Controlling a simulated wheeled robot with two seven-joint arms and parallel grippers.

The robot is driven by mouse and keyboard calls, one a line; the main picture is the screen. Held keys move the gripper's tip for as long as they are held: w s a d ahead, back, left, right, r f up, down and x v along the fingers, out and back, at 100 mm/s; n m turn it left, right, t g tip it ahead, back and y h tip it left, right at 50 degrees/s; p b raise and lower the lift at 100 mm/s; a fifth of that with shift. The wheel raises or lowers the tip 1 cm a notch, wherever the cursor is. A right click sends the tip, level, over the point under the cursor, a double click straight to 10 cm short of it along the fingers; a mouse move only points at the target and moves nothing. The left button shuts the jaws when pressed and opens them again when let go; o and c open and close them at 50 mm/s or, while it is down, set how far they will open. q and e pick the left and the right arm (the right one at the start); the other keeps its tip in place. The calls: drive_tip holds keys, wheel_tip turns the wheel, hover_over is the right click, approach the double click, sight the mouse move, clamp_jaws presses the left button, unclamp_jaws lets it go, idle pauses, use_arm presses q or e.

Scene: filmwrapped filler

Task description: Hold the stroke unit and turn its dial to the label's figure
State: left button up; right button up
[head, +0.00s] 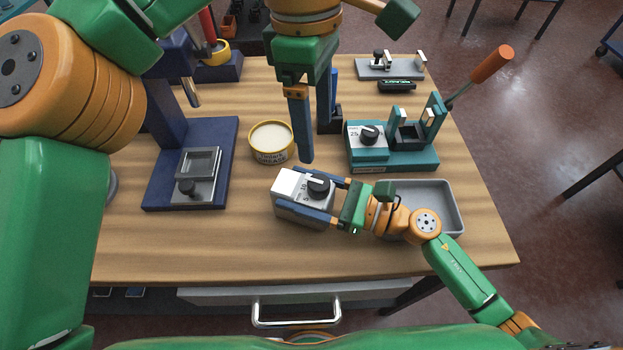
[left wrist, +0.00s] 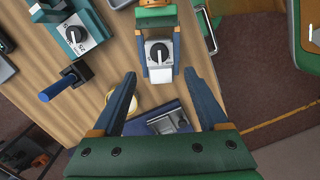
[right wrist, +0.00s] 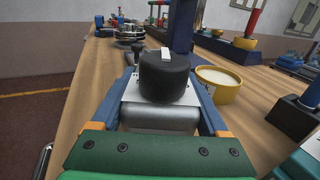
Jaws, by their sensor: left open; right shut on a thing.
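The stroke unit (head: 288,186) is a pale grey box with a black dial (head: 318,187) and printed numbers on top, of which a 10 and a 5 seem to show. My right gripper (head: 303,196) is shut on it from the right, one finger along each long side. The right wrist view shows the dial (right wrist: 165,78) close up, with a white pointer mark on it. My left gripper (head: 316,145) is open and empty, above and behind the unit. The left wrist view shows the unit (left wrist: 159,58) beyond its spread fingers (left wrist: 160,76). I cannot make out a label on the unit.
A yellow tin (head: 271,156) stands behind the unit. A blue stand (head: 150,190) is at the left. A teal fixture (head: 395,165) with its own dial, a 25 beside it and an orange-handled lever is at the right. A grey tray (head: 452,205) lies beside my right arm.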

sight(320, 182)
use_arm(q)
drive_tip(key=shift+n+t+y, duration=0.3)
drive_tip(key=shift+n+y, duration=0.1)
drive_tip(key=shift+n, duration=0.3)
drive_tip(key=f, duration=1.1)
drive_tip(key=shift+s+d+f, duration=0.25)
drive_tip(key=shift+s+d, duration=0.05)
drive_tip(key=shift+d, duration=0.1)
clamp_jaws()
